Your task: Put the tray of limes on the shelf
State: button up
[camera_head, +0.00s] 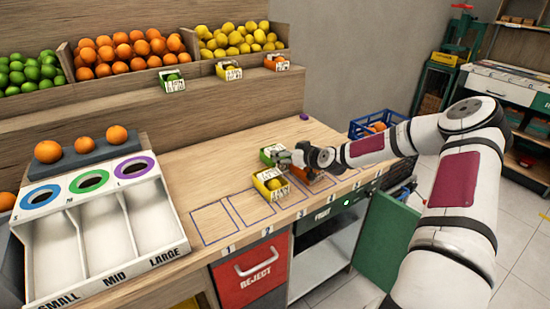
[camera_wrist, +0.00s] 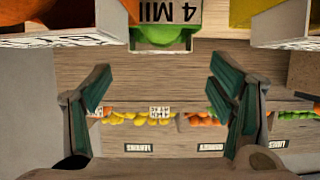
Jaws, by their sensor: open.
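A small green tray of limes (camera_head: 267,151) stands on the wooden counter, beyond a yellow lemon tray. In the wrist view the lime tray (camera_wrist: 167,12) is at the top centre, with an upside-down label and green fruit partly cut off by the frame. My gripper (camera_head: 284,157) is just right of this tray in the head view, at about its height. In the wrist view my gripper (camera_wrist: 160,88) has its two fingers wide apart with nothing between them. The shelf (camera_head: 215,98) is the wooden step behind the counter, holding several small trays.
The yellow lemon tray (camera_head: 270,184) and an orange tray (camera_head: 316,178) stand close to my gripper. On the shelf are small lime (camera_head: 172,81), lemon (camera_head: 229,71) and orange (camera_head: 277,63) trays. A white sorter (camera_head: 100,240) is at left.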

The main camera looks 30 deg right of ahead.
aim_at(276, 149)
jog(key=shift+x, duration=3.3)
jog(key=shift+r, duration=0.1)
jog(key=c, duration=1.2)
